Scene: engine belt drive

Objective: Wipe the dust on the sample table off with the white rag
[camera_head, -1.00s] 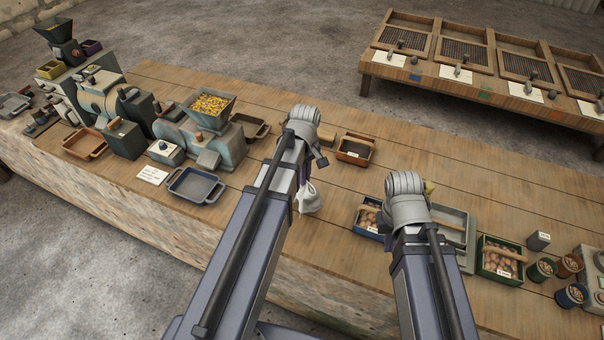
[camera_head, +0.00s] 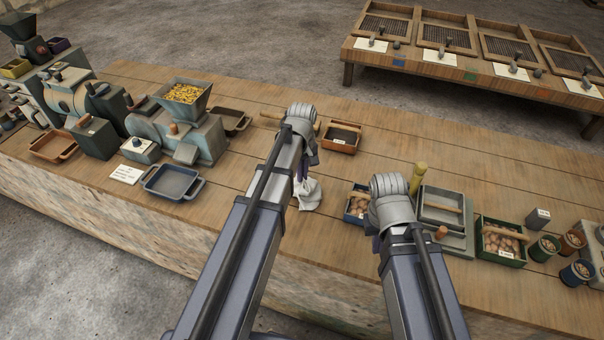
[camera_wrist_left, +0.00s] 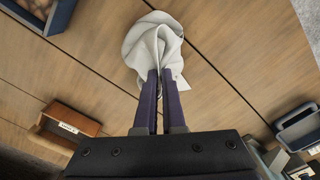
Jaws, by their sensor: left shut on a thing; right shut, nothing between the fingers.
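The white rag (camera_head: 309,194) is bunched and hangs from my left gripper (camera_head: 303,176), its lower part spread at the wooden sample table (camera_head: 250,205). In the left wrist view the fingers (camera_wrist_left: 160,75) are shut on the rag (camera_wrist_left: 153,42), which lies against or just over bare planks; I cannot tell how firmly it touches. No dust stands out clearly on the table in either view. My right gripper (camera_head: 373,229) is mostly hidden behind its own wrist, near the blue-edged box of brown pieces (camera_head: 355,204), with nothing seen in it.
A mill with a yellow-filled hopper (camera_head: 184,94) and a blue-grey tray (camera_head: 172,182) stand to the left. A small brown labelled box (camera_head: 342,138) is behind the rag. A grey tray (camera_head: 440,207) and green box (camera_head: 502,241) are at right. Planks around the rag are clear.

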